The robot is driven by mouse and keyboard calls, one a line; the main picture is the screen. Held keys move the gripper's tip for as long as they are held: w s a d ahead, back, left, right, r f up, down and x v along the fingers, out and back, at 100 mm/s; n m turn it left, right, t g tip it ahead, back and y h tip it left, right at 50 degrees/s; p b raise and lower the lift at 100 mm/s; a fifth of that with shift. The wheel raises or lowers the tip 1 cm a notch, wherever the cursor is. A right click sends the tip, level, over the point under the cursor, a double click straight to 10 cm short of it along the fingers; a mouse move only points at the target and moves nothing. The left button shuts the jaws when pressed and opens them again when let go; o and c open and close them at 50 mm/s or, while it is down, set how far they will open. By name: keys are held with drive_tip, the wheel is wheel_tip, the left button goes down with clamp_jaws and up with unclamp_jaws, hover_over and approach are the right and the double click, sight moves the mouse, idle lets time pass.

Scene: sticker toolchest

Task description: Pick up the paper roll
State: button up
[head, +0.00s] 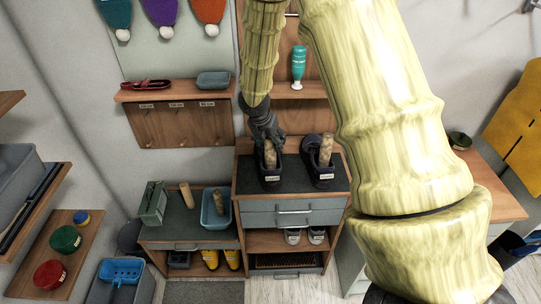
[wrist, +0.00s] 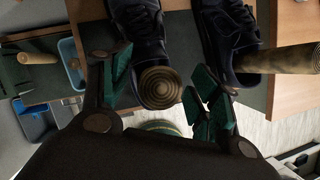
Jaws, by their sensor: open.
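Several similar tan rolls are in view, and I cannot tell which one the task names. One roll (head: 270,156) stands upright in the left dark shoe (head: 270,178), on top of the drawer chest. Its ringed end (wrist: 160,87) faces the camera in the wrist view. My gripper (head: 264,130) is just above this roll, pointing down. In the wrist view my open fingers (wrist: 163,90) are on either side of the roll's end; contact cannot be told. A second roll (head: 326,150) is in the right shoe (head: 318,172); it also shows in the wrist view (wrist: 290,60).
On the lower bench at left, a roll (head: 186,195) stands beside a grey-green box (head: 152,204), and another (head: 219,203) is in a blue bin (head: 208,218). A wall shelf (head: 172,94) is behind. The right shoe is close beside my gripper.

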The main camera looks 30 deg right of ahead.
drive_tip(key=shift+x, duration=1.5)
drive_tip(key=c, duration=1)
